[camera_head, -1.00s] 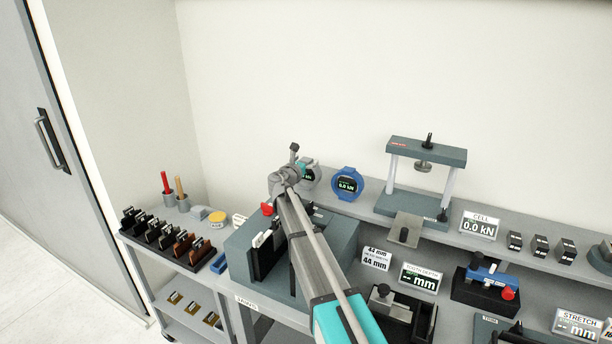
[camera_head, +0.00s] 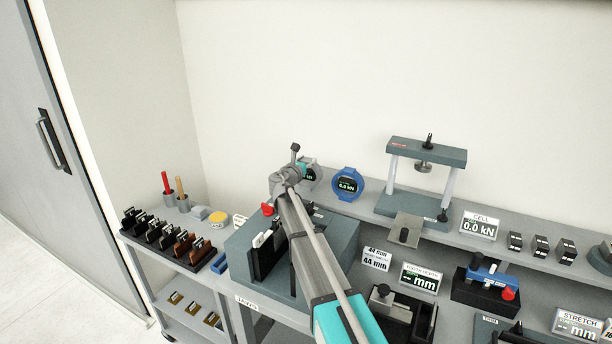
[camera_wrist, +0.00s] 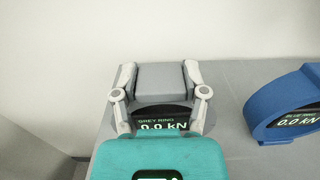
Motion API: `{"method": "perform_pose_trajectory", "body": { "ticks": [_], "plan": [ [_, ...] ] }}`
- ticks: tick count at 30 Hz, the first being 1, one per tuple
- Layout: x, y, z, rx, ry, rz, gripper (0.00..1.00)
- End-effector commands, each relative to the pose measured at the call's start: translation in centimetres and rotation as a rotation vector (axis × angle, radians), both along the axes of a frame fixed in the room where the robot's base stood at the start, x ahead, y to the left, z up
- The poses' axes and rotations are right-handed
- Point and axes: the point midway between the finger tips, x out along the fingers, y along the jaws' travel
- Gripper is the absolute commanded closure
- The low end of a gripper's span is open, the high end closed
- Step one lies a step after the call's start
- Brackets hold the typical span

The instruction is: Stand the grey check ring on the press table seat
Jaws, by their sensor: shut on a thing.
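The grey check ring, marked GREY RING with a 0.0 kN display, stands on the upper shelf in the wrist view (camera_wrist: 165,77). My gripper (camera_wrist: 165,70) is shut on its grey top block, one finger on each side. In the head view the ring (camera_head: 312,174) is mostly hidden behind my gripper (camera_head: 297,170). I cannot tell whether the ring is touching the shelf. The press (camera_head: 427,150) stands to the right on the same shelf, with two light columns, a screw and a round pad above its table (camera_head: 412,206). The seat itself is not clearly visible.
A blue ring (camera_head: 347,184) stands just right of the grey ring, between it and the press; it also shows in the wrist view (camera_wrist: 285,103). A flat plate (camera_head: 407,228) juts out in front of the press. A CELL display (camera_head: 479,225) is right of the press.

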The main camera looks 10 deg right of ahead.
Motion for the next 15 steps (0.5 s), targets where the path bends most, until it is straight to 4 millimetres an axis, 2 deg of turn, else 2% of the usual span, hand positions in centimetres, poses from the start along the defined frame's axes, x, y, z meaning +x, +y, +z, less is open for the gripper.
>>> {"method": "perform_pose_trajectory", "body": {
  "ticks": [1,3,15],
  "plan": [
    [0.06,0.01,-0.04,0.001,0.0,0.001,0.92],
    [0.07,0.01,-0.04,0.001,0.0,0.001,1.0],
    [0.1,-0.01,0.2,0.001,0.0,0.001,1.0]
  ]
}}
